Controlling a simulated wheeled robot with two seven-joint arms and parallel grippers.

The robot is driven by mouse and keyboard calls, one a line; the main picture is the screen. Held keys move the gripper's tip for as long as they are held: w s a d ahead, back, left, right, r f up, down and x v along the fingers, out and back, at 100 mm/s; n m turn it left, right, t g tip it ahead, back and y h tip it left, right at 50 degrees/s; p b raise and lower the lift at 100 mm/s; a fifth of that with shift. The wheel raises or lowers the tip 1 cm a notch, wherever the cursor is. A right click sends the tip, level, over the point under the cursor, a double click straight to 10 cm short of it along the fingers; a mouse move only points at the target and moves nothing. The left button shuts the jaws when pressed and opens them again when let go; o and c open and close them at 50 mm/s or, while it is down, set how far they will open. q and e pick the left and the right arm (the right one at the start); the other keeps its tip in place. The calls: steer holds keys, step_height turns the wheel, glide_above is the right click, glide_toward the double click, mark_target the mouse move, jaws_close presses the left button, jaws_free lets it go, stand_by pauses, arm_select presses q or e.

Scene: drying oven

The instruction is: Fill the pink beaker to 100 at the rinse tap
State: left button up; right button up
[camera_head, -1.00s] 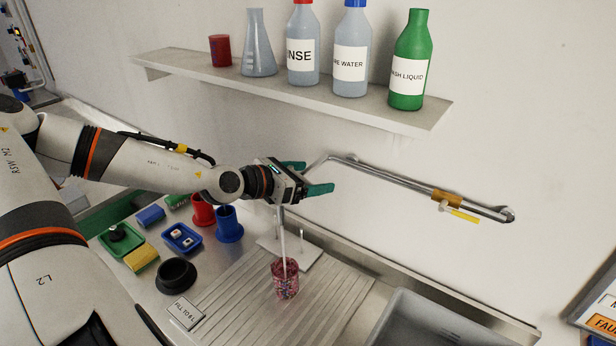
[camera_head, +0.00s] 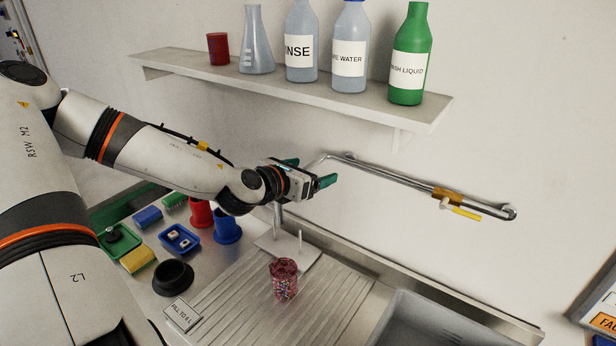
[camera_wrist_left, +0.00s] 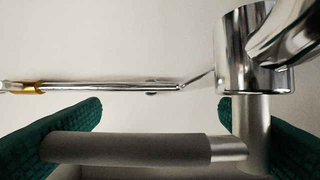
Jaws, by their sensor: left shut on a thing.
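The chrome tap body (camera_wrist_left: 232,50) is just beyond the fingers. In the head view the gripper hides most of the tap. No water stream shows between tap and beaker. My right gripper is not in view.
A wall pipe (camera_head: 395,176) with a yellow-handled valve (camera_head: 460,211) runs right of the gripper. A shelf (camera_head: 290,88) with bottles hangs above. Left of the drainboard (camera_head: 235,300) are blue and red cups, trays and a black bowl (camera_head: 173,278). A sink (camera_head: 440,325) is at right.

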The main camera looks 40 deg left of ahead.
arm_select(q)
steer(key=o, duration=0.8)
steer(key=shift+o, duration=0.2)
steer(key=shift+s, duration=0.1)
steer(key=shift+s+r, duration=0.25)
steer(key=shift+s, duration=0.25)
steer(key=p+v, duration=0.9)
steer(key=v, duration=0.1)
steer(key=shift+s, duration=0.4)
